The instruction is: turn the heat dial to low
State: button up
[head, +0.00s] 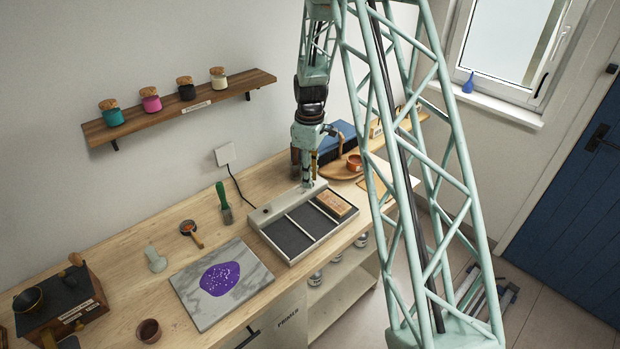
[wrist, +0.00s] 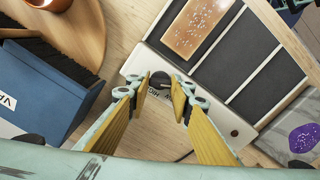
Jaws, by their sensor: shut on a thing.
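The heat dial (wrist: 160,78) is a small dark round knob on the pale control strip of a flat warming unit (head: 258,216). In the wrist view it sits between the two yellow-padded fingertips of my gripper (wrist: 160,91), which is shut on it. A small printed label lies beside the dial, partly covered by a finger and too small to read. In the head view my gripper (head: 307,182) points down at the back right end of the strip and hides the dial. Which setting the dial points to cannot be told. The unit also shows in the wrist view (wrist: 222,116).
An orange-brown speckled block (head: 334,203) lies on the unit's right panel. A blue brush-topped box (wrist: 40,90) and a round wooden board (wrist: 82,36) stand close by. A grey slab (head: 195,300) with a purple patch lies left of the unit.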

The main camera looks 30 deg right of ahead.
jog(key=shift+m, duration=0.4)
jog(key=m+b, duration=0.2)
jog(key=m, duration=0.3)
jog(key=shift+m+b, duration=0.95)
jog(key=shift+m, duration=1.95)
jog(key=o, duration=0.8)
jog(key=shift+o, duration=0.2)
jog(key=shift+r, duration=0.1)
notch_tip(320, 180, up, 12)
